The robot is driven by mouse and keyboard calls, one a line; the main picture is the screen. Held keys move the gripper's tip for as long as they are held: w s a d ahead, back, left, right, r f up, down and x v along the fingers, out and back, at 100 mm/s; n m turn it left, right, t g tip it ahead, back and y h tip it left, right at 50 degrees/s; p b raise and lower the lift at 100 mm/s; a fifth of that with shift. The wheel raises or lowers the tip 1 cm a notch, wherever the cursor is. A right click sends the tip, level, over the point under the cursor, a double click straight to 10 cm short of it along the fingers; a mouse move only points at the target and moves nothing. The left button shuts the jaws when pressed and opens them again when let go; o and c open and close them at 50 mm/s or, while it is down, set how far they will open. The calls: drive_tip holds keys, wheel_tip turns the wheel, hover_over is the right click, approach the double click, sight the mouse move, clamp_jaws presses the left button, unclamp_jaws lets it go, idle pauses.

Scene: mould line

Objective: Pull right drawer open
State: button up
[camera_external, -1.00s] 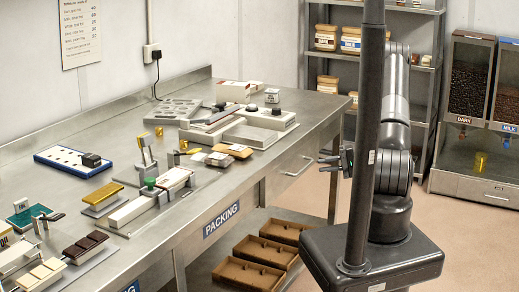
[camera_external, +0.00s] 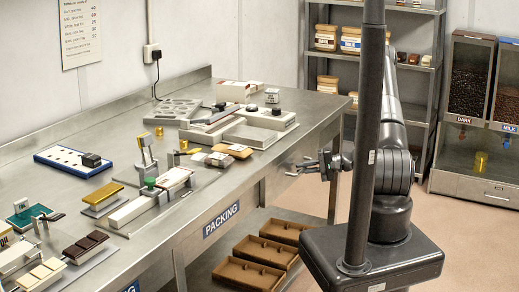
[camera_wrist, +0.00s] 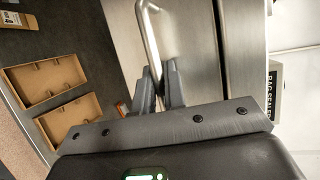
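The right drawer (camera_external: 279,185) is in the front of the steel packing bench, near its far right end, and looks closed. In the wrist view its bare steel front (camera_wrist: 190,45) fills the upper middle, with a slim bar handle (camera_wrist: 147,35) along it. My gripper (camera_external: 305,168) is at the drawer front in the external view. In the wrist view its two dark fingers (camera_wrist: 160,72) stand apart, with the near end of the handle between their tips. I cannot tell whether they touch it.
Brown open trays (camera_external: 249,274) lie on the shelf below the bench; two also show in the wrist view (camera_wrist: 45,82). Moulds and boxes crowd the bench top (camera_external: 225,195). Dispensers (camera_external: 470,85) and a shelf rack (camera_external: 415,85) stand behind. Floor beside the drawer looks clear.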

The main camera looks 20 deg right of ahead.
drive_tip(key=shift+s+d, duration=0.1)
clamp_jaws()
drive_tip(key=s+d, duration=2.4)
drive_tip(key=shift+s+d, duration=0.25)
drive_tip(key=shift+o, duration=1.7)
unclamp_jaws()
drive_tip(key=v, duration=1)
drive_tip(key=shift+d, duration=0.35)
drive_tip(key=shift+s, duration=0.1)
